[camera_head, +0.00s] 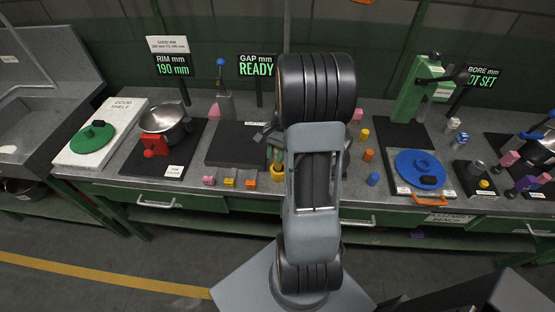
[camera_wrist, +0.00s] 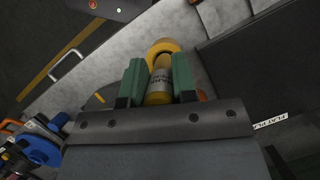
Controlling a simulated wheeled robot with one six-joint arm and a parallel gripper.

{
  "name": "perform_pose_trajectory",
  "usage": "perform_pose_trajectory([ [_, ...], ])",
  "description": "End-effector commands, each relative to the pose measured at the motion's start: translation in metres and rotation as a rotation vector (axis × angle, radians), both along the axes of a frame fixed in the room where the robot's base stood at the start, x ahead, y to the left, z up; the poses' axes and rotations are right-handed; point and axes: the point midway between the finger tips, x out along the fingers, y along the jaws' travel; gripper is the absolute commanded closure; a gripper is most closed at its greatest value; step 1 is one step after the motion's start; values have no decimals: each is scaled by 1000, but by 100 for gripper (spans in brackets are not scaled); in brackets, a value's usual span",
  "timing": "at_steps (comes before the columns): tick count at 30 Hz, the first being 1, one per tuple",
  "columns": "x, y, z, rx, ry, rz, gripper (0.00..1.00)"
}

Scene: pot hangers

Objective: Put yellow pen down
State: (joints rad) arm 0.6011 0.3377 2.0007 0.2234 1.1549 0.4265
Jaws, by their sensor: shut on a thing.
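My gripper (camera_wrist: 158,82) is shut on the yellow pen (camera_wrist: 159,88), a short yellow cylinder with a printed label, held between two green fingers in the wrist view. A yellow ring-shaped part (camera_wrist: 163,46) shows just beyond the pen; I cannot tell whether the pen touches it or sits in it. In the head view a yellow piece (camera_head: 277,177) shows at the bench's front edge, below my gripper and left of my forearm. My arm hides much of the gripper there.
Small pink, yellow and orange pieces (camera_head: 230,182) lie left of the gripper. A dark plate (camera_head: 225,150) is behind them. A steel pot (camera_head: 163,120) stands farther left. A blue lid (camera_head: 420,168) and a green press (camera_head: 415,92) are on the right.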

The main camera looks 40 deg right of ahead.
Motion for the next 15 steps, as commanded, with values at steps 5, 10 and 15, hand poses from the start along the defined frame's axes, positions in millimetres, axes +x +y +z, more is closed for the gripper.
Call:
perform_pose_trajectory([
  [5,1,-5,-7,0,2,-1,100],
  [10,1,-5,-29,3,3,1,100],
  [15,2,-6,-38,0,0,0,100],
])
